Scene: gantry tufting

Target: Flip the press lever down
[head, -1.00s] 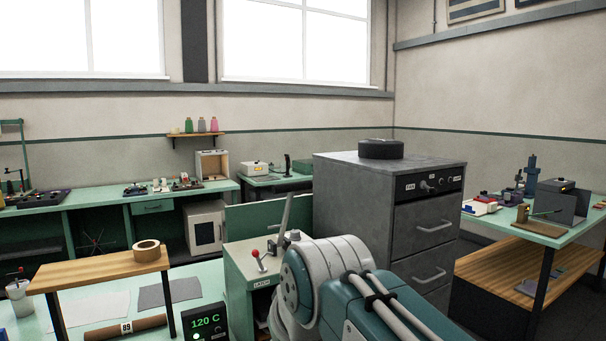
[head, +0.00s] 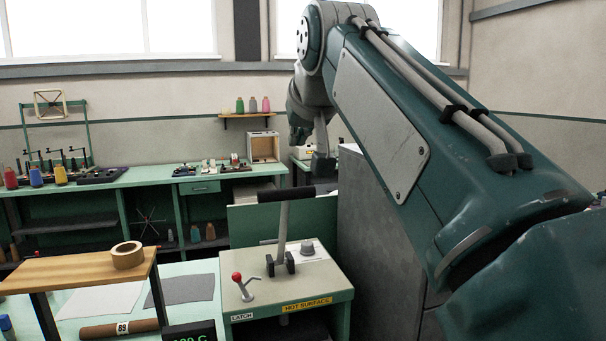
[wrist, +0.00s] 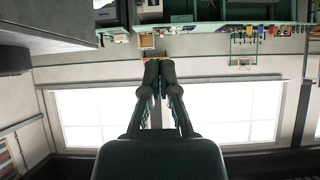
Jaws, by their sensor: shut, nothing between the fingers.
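The press lever (head: 283,228) stands upright on the press (head: 262,283), with a black crossbar handle (head: 287,193) at its top. The press is a beige-topped box with a "HOT SURFACE" label and a "LATCH" label. A small red-knobbed latch lever (head: 243,287) tilts up at its left front. My gripper (head: 323,170) is above and slightly right of the handle in the head view, seemingly apart from it; the depth gap is unclear. In the wrist view my gripper (wrist: 159,66) has its fingertips together and holds nothing. The lever is not identifiable there.
A grey cabinet (head: 370,215) stands right of the press, partly hidden by my arm. A wooden stand with a tape roll (head: 127,254) is at the left, above grey and white sheets. Benches with spools line the back wall.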

